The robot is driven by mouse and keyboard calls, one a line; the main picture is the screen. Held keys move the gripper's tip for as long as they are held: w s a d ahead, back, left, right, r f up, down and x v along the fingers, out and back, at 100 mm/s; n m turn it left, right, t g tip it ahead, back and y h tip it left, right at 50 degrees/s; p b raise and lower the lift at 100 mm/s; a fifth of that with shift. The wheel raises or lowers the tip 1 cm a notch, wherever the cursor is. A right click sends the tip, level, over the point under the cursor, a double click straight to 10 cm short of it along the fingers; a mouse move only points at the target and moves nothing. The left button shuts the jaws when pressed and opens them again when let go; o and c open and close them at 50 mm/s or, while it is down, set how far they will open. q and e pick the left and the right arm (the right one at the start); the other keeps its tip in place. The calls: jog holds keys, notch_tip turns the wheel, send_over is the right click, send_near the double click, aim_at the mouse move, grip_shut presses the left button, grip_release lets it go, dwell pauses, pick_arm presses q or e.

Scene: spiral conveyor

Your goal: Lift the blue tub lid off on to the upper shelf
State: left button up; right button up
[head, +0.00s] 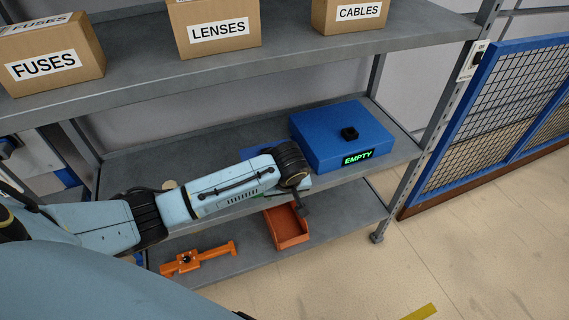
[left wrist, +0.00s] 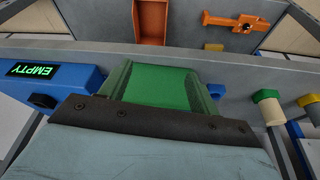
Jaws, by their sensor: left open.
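The blue tub (head: 313,151) stands on the middle shelf, right of centre in the head view, with a lit "EMPTY" label on its front. Its flat blue lid (head: 325,124) is on top, with a black knob (head: 349,133) in the middle. In the left wrist view the tub (left wrist: 75,75) is at the left, partly cut off, and the knob (left wrist: 43,101) shows there. My left gripper (head: 303,203) is open, in front of the middle shelf, below and left of the tub, apart from the knob. Its fingertips are hard to make out. My right gripper is not in view.
The upper shelf (head: 290,62) holds boxes marked FUSES (head: 50,55), LENSES (head: 215,28) and CABLES (head: 352,13), with gaps between them. The lower shelf holds an orange bin (head: 287,228) and an orange tool (head: 198,257). A post (head: 432,140) and mesh fence stand right.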

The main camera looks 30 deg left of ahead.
pick_arm(q)
notch_tip(320, 180, up, 8)
jog(key=n+y, duration=0.1)
jog(key=n, duration=0.1)
send_over(268, 151)
jog(key=s+d, duration=0.2)
jog(key=shift+d+r, duration=0.1)
jog(key=shift+b+x, duration=0.55)
jog(key=shift+x, duration=2.1)
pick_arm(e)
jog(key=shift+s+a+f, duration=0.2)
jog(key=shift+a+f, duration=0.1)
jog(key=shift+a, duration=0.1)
pick_arm(q)
jog(key=shift+w+r, duration=0.1)
jog(key=shift+r, duration=0.05)
